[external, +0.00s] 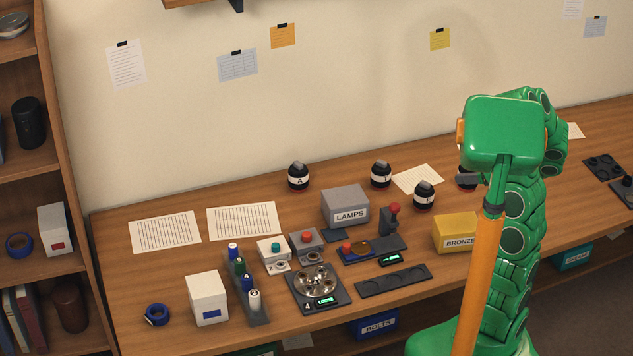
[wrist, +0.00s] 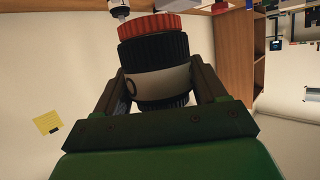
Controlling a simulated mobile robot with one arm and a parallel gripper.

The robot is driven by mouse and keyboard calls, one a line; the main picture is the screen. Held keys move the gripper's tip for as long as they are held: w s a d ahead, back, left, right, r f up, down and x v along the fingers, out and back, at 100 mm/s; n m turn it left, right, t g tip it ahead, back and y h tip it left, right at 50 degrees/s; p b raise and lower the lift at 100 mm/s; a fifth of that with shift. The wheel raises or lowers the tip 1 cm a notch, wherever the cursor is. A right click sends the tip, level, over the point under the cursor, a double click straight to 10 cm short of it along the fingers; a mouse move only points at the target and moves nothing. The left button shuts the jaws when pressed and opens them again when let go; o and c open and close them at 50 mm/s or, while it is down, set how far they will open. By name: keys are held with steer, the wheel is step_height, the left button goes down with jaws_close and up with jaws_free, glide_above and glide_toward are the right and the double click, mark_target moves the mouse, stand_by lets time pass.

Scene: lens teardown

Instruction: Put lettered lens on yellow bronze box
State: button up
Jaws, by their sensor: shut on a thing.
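My gripper (wrist: 157,88) is shut on a black ribbed lens (wrist: 153,54) with a white band and a red ring at one end. Part of a dark letter shows on the band, perhaps an O or D. In the external view my gripper (external: 468,179) is beside my green arm, above the back of the bench, and the lens is mostly hidden. The yellow bronze box (external: 456,231) stands on the bench below it, its right side behind my arm. Other black lettered lenses stand at the back: one marked A (external: 298,178), another (external: 381,176) and a third (external: 424,196).
A grey LAMPS box (external: 345,207) stands left of the bronze box. A round metal turret (external: 315,284), bottles (external: 240,268) and a white box (external: 207,298) crowd the front left.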

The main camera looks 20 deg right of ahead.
glide_above(462, 214)
steer(key=shift+f, duration=4.9)
steer(key=shift+f, duration=0.45)
steer(key=shift+f, duration=0.3)
jaws_close()
steer(key=o, duration=1.4)
jaws_free()
steer(key=shift+o, duration=0.6)
steer(key=shift+r, duration=0.1)
steer(key=shift+r, duration=0.15)
steer(key=shift+r, duration=0.55)
steer(key=v, duration=1.2)
